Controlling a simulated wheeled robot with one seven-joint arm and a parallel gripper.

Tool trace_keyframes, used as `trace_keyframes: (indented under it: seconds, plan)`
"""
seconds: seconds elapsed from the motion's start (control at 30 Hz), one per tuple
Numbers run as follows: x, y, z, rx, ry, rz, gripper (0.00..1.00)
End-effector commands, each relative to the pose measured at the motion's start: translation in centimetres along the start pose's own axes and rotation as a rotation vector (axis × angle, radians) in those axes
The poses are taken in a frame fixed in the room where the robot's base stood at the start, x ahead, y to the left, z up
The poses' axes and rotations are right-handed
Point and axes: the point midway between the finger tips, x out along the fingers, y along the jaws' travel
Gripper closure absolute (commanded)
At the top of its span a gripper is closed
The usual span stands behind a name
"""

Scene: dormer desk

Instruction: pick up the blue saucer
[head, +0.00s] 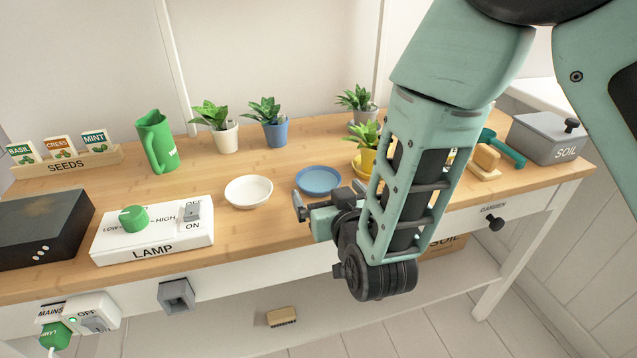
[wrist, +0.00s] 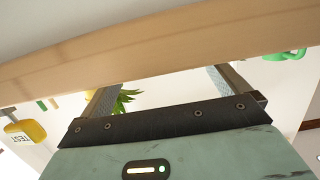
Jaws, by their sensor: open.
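The blue saucer (head: 318,180) lies flat on the wooden desk in the head view, near the middle, and looks empty. My gripper (head: 328,193) is at the saucer's near side, with its fingers apart and nothing held between them. From this view I cannot tell the gap between fingers and saucer. In the wrist view the fingers (wrist: 165,82) are spread, with green leaves partly showing behind one of them. I cannot make out the saucer there.
A white saucer (head: 249,191) is left of the blue one. A yellow pot (head: 367,158) is to the right, partly behind my arm. Blue (head: 275,133) and white (head: 225,137) plant pots stand behind. The lamp box (head: 153,232) is at front left.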

Motion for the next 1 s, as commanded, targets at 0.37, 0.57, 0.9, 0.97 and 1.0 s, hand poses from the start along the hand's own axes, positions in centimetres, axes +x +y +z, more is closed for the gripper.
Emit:
trace_keyframes:
  seconds: [0.37, 0.57, 0.9, 0.97, 1.0]
  plan:
    - [4.7, 0.1, 0.2, 0.001, 0.001, 0.002, 0.00]
    - [4.8, 0.1, 0.2, 0.000, 0.000, 0.001, 0.00]
    - [4.8, 0.1, 0.2, 0.001, 0.001, 0.001, 0.41]
    - [4.8, 0.1, 0.2, 0.001, 0.001, 0.001, 0.41]
    - [4.8, 0.1, 0.1, 0.001, 0.001, 0.001, 0.41]
